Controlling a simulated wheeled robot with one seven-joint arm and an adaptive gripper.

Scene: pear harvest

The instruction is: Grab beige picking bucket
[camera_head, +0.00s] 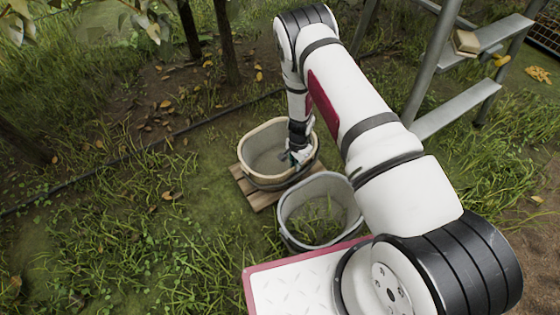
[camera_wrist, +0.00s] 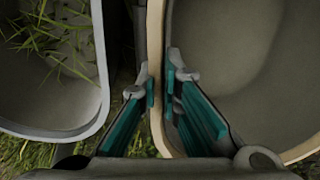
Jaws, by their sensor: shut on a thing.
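The beige picking bucket (camera_head: 262,148) stands on a wooden pallet in the head view, and looks empty inside. My gripper (camera_head: 300,155) reaches down to the bucket's right rim. In the wrist view, my gripper (camera_wrist: 162,92) has one teal-padded finger on each side of the rim of the beige bucket (camera_wrist: 156,50) and is shut on it. One finger is inside the bucket and one outside. In the head view the fingertips are small and partly hidden by my wrist.
A grey-white bucket (camera_head: 283,215) with grass showing in it stands close in front of the beige one; it also shows in the wrist view (camera_wrist: 98,60). The pallet (camera_head: 262,201) lies on grass. Metal steps (camera_head: 455,112) stand at right. Tree trunks (camera_head: 226,42) and a dark hose (camera_head: 95,172) lie beyond.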

